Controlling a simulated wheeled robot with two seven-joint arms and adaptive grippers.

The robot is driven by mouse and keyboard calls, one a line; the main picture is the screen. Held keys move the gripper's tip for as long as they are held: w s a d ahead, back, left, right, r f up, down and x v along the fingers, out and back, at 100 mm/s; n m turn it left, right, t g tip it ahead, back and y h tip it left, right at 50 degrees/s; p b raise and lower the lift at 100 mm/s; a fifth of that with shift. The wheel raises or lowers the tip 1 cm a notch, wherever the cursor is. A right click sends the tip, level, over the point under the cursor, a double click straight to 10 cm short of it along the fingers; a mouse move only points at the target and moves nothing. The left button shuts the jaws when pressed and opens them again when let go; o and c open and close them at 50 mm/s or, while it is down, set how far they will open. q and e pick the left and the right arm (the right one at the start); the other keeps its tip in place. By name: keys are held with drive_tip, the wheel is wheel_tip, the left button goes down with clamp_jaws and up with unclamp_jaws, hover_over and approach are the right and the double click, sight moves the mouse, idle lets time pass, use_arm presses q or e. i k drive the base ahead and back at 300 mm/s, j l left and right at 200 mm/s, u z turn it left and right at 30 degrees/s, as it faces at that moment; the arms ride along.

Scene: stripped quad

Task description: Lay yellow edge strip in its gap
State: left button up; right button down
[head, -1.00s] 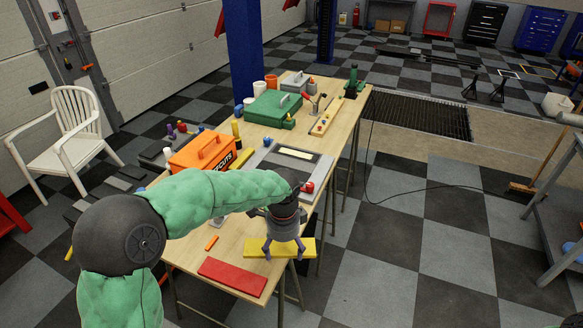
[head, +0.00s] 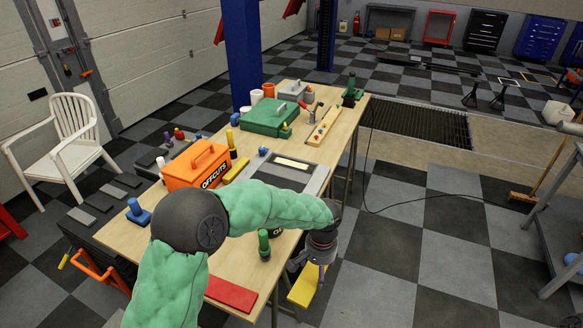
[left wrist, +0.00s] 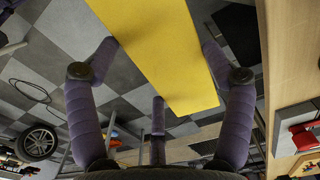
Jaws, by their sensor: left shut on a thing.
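The yellow edge strip (head: 303,287) is a flat bar off the table's near right side. My left gripper (head: 312,266) is shut on it and holds it above the floor. In the left wrist view the strip (left wrist: 165,50) lies between my fingers and runs up out of the picture. A grey frame (head: 318,179) with a dark inside and a cream bar (head: 291,163) lies on the table beyond my arm. My arm hides part of the frame, and I cannot make out the gap for the strip. My right gripper does not show.
A red strip (head: 232,294) lies at the table's near end. An orange offcuts box (head: 196,166), another yellow bar (head: 237,171) and a green case (head: 270,116) stand on the table (head: 333,140). A green-knobbed piece (head: 264,243) is close to my forearm.

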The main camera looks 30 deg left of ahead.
sight(290, 163)
drive_tip(key=i+l+u, duration=0.3)
drive_tip(key=i+l, duration=0.15)
drive_tip(key=i, duration=0.3)
drive_tip(key=i+l+u, duration=0.3)
drive_tip(key=i+l, duration=0.35)
